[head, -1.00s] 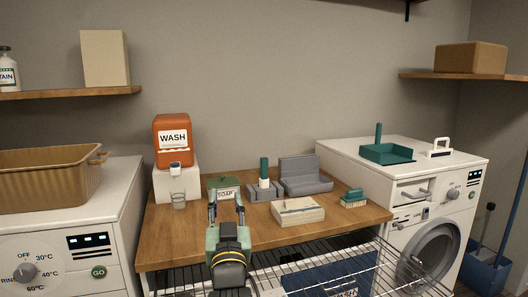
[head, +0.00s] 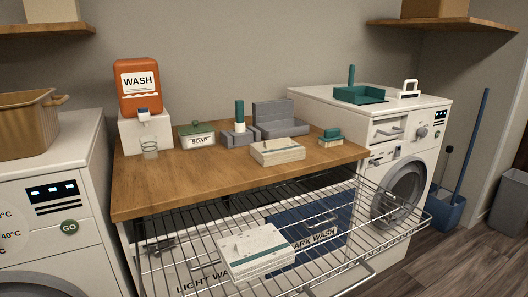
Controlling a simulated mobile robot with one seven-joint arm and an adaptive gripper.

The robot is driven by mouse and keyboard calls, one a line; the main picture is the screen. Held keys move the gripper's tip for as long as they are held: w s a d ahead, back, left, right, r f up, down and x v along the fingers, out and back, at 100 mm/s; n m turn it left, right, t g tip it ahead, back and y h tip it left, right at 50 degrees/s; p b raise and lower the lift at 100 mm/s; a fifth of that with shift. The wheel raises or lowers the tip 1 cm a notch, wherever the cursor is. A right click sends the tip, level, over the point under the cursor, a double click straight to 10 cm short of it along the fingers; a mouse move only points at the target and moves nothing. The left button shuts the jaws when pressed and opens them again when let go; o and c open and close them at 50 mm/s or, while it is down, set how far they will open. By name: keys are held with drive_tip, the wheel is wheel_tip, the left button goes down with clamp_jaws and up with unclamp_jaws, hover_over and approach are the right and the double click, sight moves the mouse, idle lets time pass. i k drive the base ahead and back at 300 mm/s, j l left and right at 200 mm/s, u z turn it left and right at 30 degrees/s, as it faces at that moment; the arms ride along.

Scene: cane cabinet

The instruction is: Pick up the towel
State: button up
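A similar pale bundle (head: 254,251) with small dark marks on top sits lower, at the pulled-out wire rack (head: 375,238).
The wire rack juts out in front. Washing machines (head: 45,190) (head: 405,180) flank the counter.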

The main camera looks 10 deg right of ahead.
sight(273, 151)
drive_tip(key=j+z, duration=0.1)
drive_tip(key=z, duration=0.4)
drive_tip(key=j+z, duration=0.15)
drive_tip(key=z, duration=0.3)
drive_tip(key=i+j+z, duration=0.1)
drive_tip(key=z, duration=0.25)
drive_tip(key=j+z, duration=0.35)
drive_tip(key=i+j, duration=0.15)
